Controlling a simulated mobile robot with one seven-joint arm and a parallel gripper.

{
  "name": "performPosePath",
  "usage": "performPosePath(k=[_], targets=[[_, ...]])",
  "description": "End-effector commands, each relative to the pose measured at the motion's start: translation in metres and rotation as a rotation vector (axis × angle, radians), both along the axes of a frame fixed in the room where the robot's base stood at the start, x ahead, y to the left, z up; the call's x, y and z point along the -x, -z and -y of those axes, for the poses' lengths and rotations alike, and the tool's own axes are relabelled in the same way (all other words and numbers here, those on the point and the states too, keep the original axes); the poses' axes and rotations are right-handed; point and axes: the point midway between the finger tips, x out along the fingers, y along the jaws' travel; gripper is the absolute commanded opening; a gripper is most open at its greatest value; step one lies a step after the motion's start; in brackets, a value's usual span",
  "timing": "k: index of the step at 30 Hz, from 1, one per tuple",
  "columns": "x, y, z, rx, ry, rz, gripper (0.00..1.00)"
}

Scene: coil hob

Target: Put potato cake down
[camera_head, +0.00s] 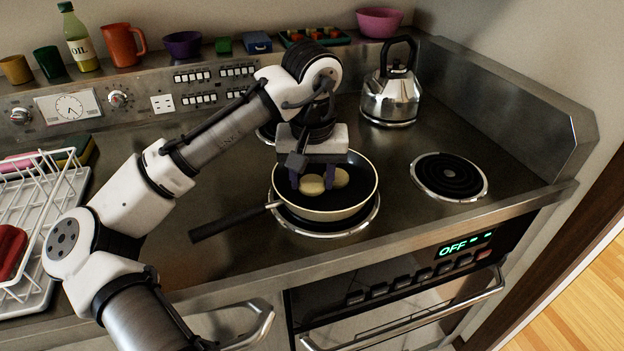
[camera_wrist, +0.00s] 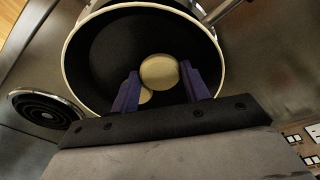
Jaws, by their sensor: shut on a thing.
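My gripper (camera_head: 312,180) points down into the frying pan (camera_head: 361,192), its purple fingers shut on a round, pale yellow potato cake (camera_head: 312,185). In the wrist view the held potato cake (camera_wrist: 159,72) shows between the fingertips (camera_wrist: 160,80). It is low over the pan's dark inside; I cannot tell whether it touches the bottom. A second potato cake (camera_head: 341,177) is in the pan, just right of the fingers. In the wrist view this second cake (camera_wrist: 145,96) is mostly hidden behind the held cake and the left finger.
The pan sits on the front burner, its dark handle (camera_head: 228,223) pointing left. An empty coil burner (camera_head: 449,177) is to the right. A steel kettle (camera_head: 391,95) stands behind. A white dish rack (camera_head: 38,210) is at the left. Cups and bowls line the back ledge.

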Motion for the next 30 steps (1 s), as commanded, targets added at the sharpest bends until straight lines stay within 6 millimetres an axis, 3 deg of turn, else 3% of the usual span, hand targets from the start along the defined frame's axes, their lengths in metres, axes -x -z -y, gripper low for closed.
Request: performPosePath(k=[3, 13, 14, 18, 30], targets=[[0.0007, 0.011, 0.0001, 0.0, 0.002, -0.001, 0.24], [0.0004, 0.0145, 0.0002, 0.001, 0.001, 0.0, 0.24], [0.0003, 0.0135, 0.0001, 0.0, 0.001, 0.0, 0.49], [0.0003, 0.0133, 0.0001, 0.0, 0.001, 0.0, 0.67], [0.0006, 0.0048, 0.0003, 0.0, 0.001, 0.001, 0.67]])
